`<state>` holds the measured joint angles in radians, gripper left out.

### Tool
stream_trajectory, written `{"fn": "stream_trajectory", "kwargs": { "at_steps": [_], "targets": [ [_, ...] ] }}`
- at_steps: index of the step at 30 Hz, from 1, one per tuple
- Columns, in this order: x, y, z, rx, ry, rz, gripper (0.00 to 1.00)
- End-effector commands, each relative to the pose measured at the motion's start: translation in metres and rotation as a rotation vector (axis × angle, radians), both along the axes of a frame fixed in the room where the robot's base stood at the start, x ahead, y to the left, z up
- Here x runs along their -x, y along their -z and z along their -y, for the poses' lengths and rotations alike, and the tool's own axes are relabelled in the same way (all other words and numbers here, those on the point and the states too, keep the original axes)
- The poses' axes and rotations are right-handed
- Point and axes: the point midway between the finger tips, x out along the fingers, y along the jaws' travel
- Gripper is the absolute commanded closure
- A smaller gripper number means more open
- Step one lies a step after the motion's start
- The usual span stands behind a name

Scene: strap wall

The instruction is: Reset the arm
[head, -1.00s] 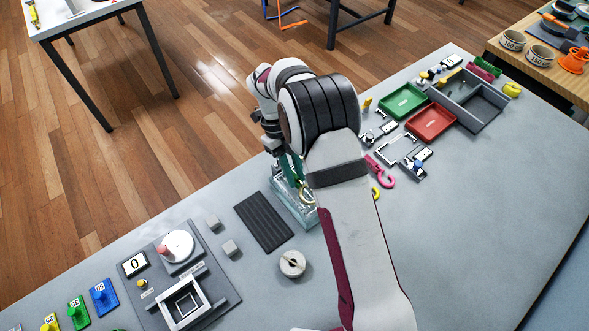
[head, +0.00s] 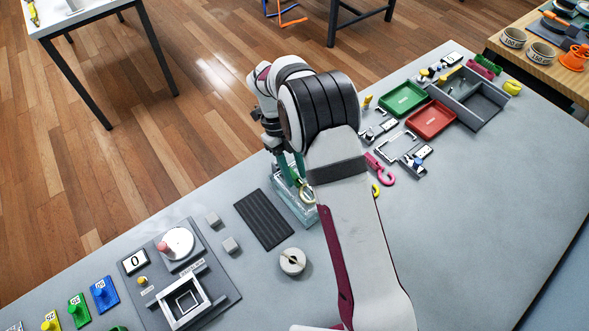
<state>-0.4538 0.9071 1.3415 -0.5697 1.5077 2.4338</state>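My arm reaches out over the grey table (head: 455,225), and its wrist bends down near the table's far edge. My gripper (head: 292,174) points down with its teal fingers a little apart, just above a clear, pale-blue box (head: 297,212). My wrist and forearm hide part of the box and the table behind.
A black ribbed mat (head: 264,220), a round grey knob (head: 292,261) and small grey blocks (head: 231,245) lie left of my arm. A pink hook (head: 381,171), a red tray (head: 431,120) and a green tray (head: 402,99) are to the right. The right front table is clear.

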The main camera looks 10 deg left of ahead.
Motion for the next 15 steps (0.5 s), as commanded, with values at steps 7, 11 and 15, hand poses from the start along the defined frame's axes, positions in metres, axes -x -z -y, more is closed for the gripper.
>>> {"fn": "stream_trajectory", "kwargs": {
  "at_steps": [7,11,15],
  "targets": [
    [0.0,-0.0001,0.0,0.0,0.0,0.0,0.46],
    [0.0,0.0,0.0,0.0,0.0,0.0,0.35],
    [0.0,-0.0001,0.0,0.0,0.0,0.0,0.21]
  ]
}}
